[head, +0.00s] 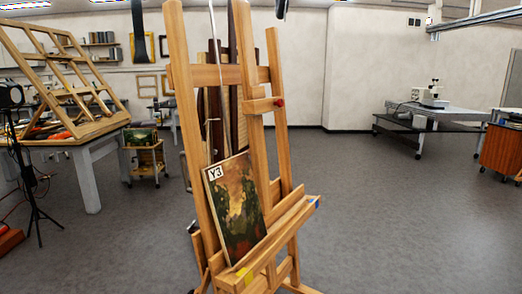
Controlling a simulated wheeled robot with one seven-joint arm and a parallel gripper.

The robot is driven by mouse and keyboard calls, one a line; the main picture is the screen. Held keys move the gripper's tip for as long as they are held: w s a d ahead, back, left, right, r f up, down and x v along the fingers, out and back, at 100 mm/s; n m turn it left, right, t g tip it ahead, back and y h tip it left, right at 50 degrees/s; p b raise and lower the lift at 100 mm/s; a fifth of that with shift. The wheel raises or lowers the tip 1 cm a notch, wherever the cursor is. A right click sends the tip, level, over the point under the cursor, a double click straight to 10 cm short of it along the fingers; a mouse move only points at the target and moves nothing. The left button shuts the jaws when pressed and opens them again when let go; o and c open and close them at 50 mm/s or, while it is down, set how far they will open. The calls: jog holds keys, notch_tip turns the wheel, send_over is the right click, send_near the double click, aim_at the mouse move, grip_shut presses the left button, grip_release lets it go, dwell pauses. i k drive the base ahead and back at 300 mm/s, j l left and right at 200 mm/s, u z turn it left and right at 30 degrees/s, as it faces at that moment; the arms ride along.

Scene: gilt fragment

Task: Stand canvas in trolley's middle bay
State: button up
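A dark landscape canvas (237,208) with a white "Y3" label stands on the ledge of a wooden easel (297,211), leaning back and tilted. A small wooden trolley on casters (148,166) stands further back on the left, beside a grey table. A painted canvas (140,137) shows at the trolley's top. The trolley is too small in view to make out its separate bays. I cannot make out my gripper in this view.
A grey worktable (89,182) with a large wooden frame stands left, and a black tripod light (35,195) in front of it. A low grey table (440,116) and an orange cabinet (501,148) stand right. The floor (400,220) right of the easel is clear.

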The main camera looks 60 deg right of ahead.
aim_at(229, 184)
jog(key=i+l+z, duration=0.1)
jog(key=i+z, duration=0.2)
jog(key=z, duration=0.15)
jog(key=i+z, duration=0.4)
jog(key=i+j+z, duration=0.1)
jog(key=i+z, duration=0.15)
jog(key=z, duration=0.2)
jog(key=i+z, duration=0.15)
jog(key=i, duration=0.1)
